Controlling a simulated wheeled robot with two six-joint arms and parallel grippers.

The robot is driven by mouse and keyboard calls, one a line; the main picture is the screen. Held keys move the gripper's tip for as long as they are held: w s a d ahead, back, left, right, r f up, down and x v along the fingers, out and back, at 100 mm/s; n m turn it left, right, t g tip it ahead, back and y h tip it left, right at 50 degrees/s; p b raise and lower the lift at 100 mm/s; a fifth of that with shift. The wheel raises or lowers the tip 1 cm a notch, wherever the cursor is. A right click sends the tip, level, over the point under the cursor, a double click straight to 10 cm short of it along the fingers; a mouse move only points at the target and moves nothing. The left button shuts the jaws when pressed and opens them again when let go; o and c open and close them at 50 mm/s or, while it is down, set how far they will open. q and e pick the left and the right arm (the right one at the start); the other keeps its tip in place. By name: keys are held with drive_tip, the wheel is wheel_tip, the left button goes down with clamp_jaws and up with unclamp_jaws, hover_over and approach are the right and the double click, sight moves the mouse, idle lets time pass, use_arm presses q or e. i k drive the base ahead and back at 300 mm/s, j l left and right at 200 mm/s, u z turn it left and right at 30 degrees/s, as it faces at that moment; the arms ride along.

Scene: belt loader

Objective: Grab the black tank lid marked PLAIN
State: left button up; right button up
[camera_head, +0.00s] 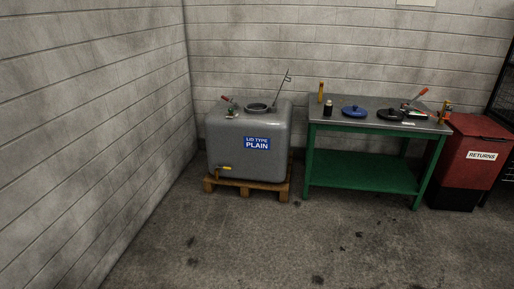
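Two round lids lie on the grey top of a green bench (335,117) at the back right. One is a blue lid (354,112). To its right is a black lid (389,115); I cannot read any PLAIN marking on it from here. Dark and red items at its right side make the shapes there hard to tell apart. A grey tank (232,152) stands left of the bench, with a round open neck (257,108) on top and a blue label reading "LID TYPE PLAIN" (257,143). Neither of my grippers is in view.
The tank sits on a wooden pallet (246,184). A small dark bottle (328,108) and an upright yellow item (320,92) stand at the bench's left end. A red bin marked RETURNS (466,139) stands right of the bench. The floor in front (260,240) is clear.

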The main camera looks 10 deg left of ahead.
sight(390, 114)
drive_tip(key=i+l+z, duration=0.1)
drive_tip(key=i+z, duration=0.3)
drive_tip(key=i, duration=2.75)
